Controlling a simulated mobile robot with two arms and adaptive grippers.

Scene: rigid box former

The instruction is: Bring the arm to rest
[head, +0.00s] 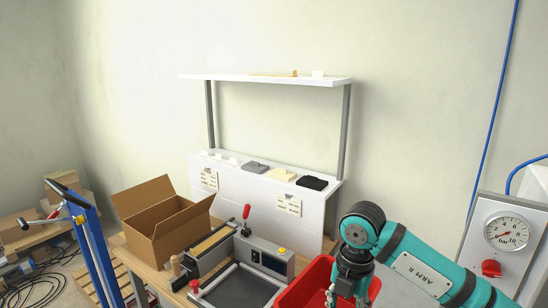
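My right arm (422,276), teal and marked "ARM R", comes in from the lower right. Its wrist bends down over the red bin (312,280) at the bottom of the head view. My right gripper (345,294) is at the lower edge of the picture, in front of the bin's right part. Its fingertips are cut off or too small to judge, so I cannot tell whether it is open or shut. My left arm and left gripper are not in view.
A box-forming machine (240,262) with a red-knobbed lever stands left of the bin. A white shelf unit (265,197) is at the back. A pressure gauge panel (500,240) stands right. A blue hand truck (88,245) is left.

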